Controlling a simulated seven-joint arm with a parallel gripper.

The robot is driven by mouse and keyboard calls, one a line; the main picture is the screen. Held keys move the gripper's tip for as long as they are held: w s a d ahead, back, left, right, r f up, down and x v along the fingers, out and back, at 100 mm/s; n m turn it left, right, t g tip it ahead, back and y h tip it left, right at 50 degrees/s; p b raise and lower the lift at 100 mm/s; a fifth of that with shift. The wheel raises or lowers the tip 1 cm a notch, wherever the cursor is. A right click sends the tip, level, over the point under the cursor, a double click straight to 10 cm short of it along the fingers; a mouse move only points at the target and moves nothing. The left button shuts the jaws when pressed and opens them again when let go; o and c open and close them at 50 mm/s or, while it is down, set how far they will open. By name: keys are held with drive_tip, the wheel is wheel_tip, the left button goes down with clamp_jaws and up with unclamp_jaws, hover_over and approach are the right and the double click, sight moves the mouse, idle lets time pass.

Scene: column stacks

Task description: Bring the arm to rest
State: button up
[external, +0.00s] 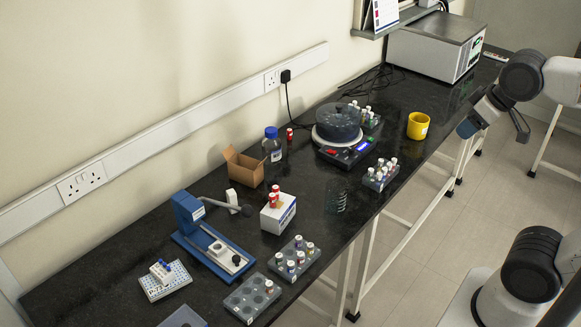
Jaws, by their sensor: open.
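My gripper (470,127) hangs in the air at the right, beyond the front edge of the dark bench (420,165). It is open, and nothing shows between its fingers. It is to the right of the yellow mug (418,126) and apart from it. The fingers are small and dark in this view, so their exact spread is hard to see. My arm reaches in from the right edge of the picture.
Racks of capped vials (381,174) (294,258), a round dark vessel on a device (338,123), a blue press (205,235), an open cardboard box (243,166) and a white box (278,212) stand on the bench. A grey-topped machine (437,45) is at the far end. The floor below my gripper is clear.

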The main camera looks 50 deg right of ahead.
wheel_tip(320, 180, down, 9)
drive_tip(key=w+g, duration=0.1)
drive_tip(key=g, duration=0.2)
drive_tip(key=shift+w+d, duration=0.15)
drive_tip(key=shift+w, duration=0.05)
